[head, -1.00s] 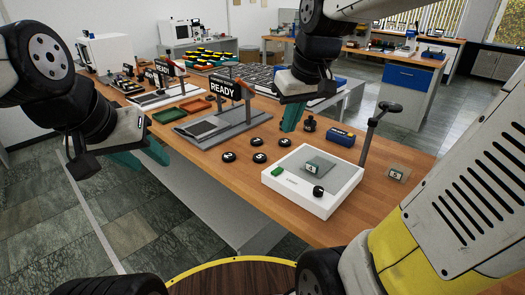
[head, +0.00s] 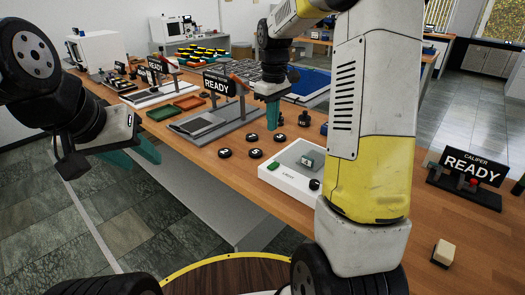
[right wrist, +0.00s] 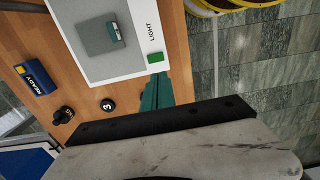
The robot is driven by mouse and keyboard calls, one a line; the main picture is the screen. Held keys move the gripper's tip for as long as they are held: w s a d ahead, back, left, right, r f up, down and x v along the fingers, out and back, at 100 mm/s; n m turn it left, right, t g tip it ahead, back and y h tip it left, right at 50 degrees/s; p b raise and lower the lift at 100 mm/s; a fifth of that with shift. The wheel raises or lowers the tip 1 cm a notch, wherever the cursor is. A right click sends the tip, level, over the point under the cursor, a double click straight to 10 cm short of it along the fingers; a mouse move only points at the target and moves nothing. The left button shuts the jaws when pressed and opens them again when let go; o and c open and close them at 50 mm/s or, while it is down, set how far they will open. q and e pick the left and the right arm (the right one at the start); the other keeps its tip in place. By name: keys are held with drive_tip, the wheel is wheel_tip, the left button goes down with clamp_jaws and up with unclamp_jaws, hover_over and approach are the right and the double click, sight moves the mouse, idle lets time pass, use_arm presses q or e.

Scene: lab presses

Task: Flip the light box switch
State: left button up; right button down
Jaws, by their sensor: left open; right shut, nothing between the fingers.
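The light box (head: 284,183) is a white box with a grey panel, on the wooden table right of centre in the head view. It also shows in the right wrist view (right wrist: 135,65). Its green switch (head: 273,167) sits at the near left corner, next to the word LIGHT in the wrist view (right wrist: 155,58). My right gripper (head: 273,120) is shut and empty, fingers down; in the wrist view its teal fingers (right wrist: 158,92) appear close beside the switch. My left gripper (head: 142,151) is open and empty, off the table's near edge at left.
Several black numbered pucks (head: 254,153) lie left of the box. A READY stand (head: 217,84) is behind them; a caliper stand (head: 466,170) is at right. My right arm hides the box's right side.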

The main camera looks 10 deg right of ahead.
sight(272, 167)
wheel_tip(272, 167, down, 14)
idle(0.6)
drive_tip(key=shift+s+a+f, duration=0.1)
drive_tip(key=shift+f, duration=0.15)
idle(0.5)
drive_tip(key=shift+w+d+r, duration=0.2)
drive_tip(key=shift+w+d, duration=0.3)
drive_tip(key=shift+d, duration=0.15)
drive_tip(key=shift+r, duration=0.1)
